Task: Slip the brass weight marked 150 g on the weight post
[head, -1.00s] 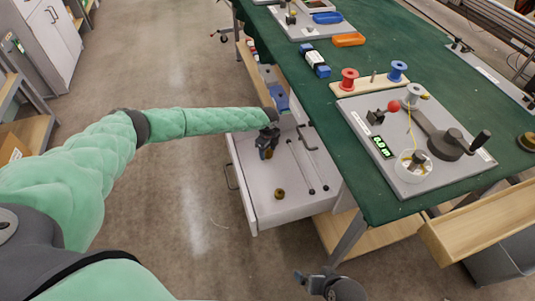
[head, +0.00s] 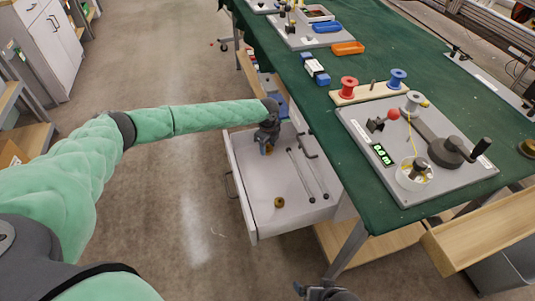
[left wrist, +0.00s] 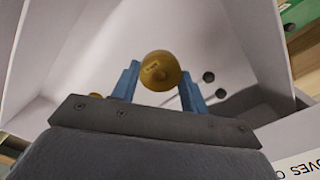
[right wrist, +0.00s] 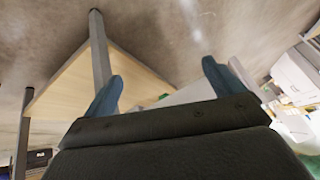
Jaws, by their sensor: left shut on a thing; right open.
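My left gripper (head: 267,146) is over the open drawer. In the left wrist view its blue fingers are shut on a brass weight (left wrist: 160,71), round and with a small mark that I cannot read. A second brass weight (head: 279,202) lies on the drawer floor, and it also shows partly in the left wrist view (left wrist: 97,95). My right gripper (right wrist: 160,92) is open and empty, low beside the bench; only a bit of it shows at the bottom of the head view. I cannot tell for certain which upright is the weight post.
The open white drawer (head: 262,222) also holds two thin dark rods (head: 301,175). A wooden tray (head: 480,232) juts out at right.

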